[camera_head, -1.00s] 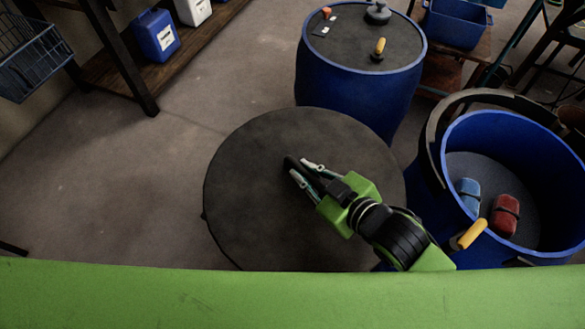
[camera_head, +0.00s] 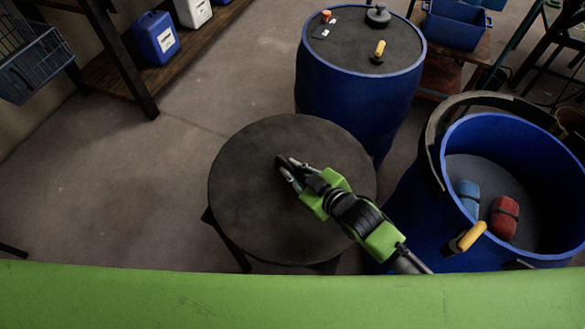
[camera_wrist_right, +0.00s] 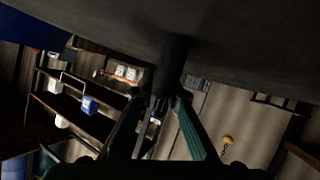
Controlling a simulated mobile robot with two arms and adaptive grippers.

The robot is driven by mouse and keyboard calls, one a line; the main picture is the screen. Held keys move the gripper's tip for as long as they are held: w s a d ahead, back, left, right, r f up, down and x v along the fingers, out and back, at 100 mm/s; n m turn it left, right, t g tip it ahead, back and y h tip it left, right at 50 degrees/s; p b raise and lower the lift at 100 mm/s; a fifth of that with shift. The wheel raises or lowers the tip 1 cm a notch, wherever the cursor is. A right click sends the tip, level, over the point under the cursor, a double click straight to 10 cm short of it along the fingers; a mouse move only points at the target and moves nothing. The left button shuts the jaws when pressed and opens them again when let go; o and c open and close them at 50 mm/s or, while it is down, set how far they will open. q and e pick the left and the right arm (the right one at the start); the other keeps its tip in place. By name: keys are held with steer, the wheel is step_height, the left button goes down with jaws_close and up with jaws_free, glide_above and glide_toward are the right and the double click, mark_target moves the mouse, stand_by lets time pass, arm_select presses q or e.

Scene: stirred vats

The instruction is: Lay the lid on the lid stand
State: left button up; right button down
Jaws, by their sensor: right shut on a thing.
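The lid (camera_head: 255,190) is a wide, dark round disc in the middle of the head view. My right gripper (camera_head: 287,168) is shut on the lid's dark upright handle, near the disc's middle. In the right wrist view the lid (camera_wrist_right: 230,45) fills the top, and its handle (camera_wrist_right: 174,62) runs down between my right fingers (camera_wrist_right: 165,112). Dark legs of the lid stand (camera_head: 238,252) show below the disc's lower left edge. The disc hides the stand's top, so I cannot tell whether lid and stand touch. My left gripper is not in view.
An open blue vat (camera_head: 400,215) with a blue block (camera_head: 469,197) and a red block (camera_head: 504,218) inside stands at the right. A closed blue drum (camera_head: 345,105) stands behind the lid. Shelves with jugs (camera_head: 155,38) are at the upper left. The left floor is clear.

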steer(key=c, duration=2.4)
jaws_free()
steer(key=shift+f, duration=0.15)
steer(key=o, duration=0.4)
steer(key=shift+s, duration=0.1)
steer(key=v, duration=1.2)
